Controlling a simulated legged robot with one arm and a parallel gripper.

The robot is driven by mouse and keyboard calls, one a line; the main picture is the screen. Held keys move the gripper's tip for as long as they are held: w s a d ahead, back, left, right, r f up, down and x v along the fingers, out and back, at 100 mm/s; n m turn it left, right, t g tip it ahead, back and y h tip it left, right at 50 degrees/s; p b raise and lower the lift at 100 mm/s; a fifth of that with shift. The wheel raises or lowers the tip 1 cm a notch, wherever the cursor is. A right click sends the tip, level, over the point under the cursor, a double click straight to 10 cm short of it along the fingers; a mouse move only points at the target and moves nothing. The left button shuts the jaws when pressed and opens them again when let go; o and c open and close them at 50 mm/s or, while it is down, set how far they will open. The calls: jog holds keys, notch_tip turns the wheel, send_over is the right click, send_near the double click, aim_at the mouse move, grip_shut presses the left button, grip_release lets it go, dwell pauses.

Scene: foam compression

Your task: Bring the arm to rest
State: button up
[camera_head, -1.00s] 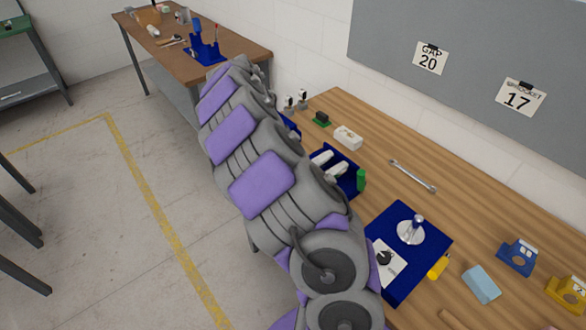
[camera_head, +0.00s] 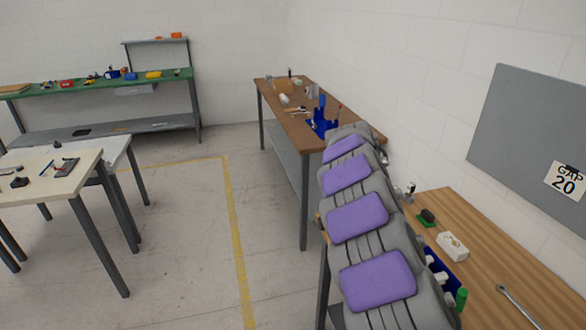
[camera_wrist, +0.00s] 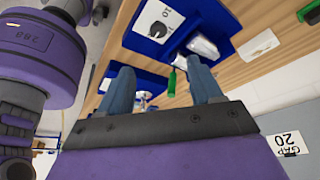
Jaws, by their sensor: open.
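My arm, grey with purple pads, stretches over the wooden workbench (camera_head: 472,215) at the right of the head view, and its gripper end is hidden there. In the wrist view my gripper (camera_wrist: 163,88) shows two blue-grey fingers set wide apart with nothing between them. Beyond the fingers, the wrist view shows a blue plate with a white dial (camera_wrist: 159,19) and a blue tray (camera_wrist: 227,18) with white pieces. A green cylinder (camera_wrist: 172,84) is also there. None of these touches the fingers.
The wooden bench also bears a white block (camera_head: 453,246), a green-and-black block (camera_head: 427,218) and a wrench (camera_head: 520,303). A brown table (camera_head: 270,96) stands behind, a green bench (camera_head: 60,88) at the back left and a pale table (camera_head: 60,185) at the left. The floor between is clear.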

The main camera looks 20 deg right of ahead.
jog(key=s+a+r+n+t, duration=0.1)
jog(key=s+a+r+n, duration=0.7)
jog(key=s+a+n, duration=0.4)
jog(key=s+a+f+n+y, duration=0.1)
jog(key=s+a+f+n, duration=0.2)
jog(key=s+a+n, duration=0.5)
jog(key=s+a+f+n+y, duration=0.1)
jog(key=s+a+f+n, duration=0.2)
jog(key=s+a+n, duration=0.5)
jog(key=shift+s+a+f+t+y, duration=0.35)
jog(key=shift+s+a, duration=0.4)
jog(key=shift+a, duration=0.25)
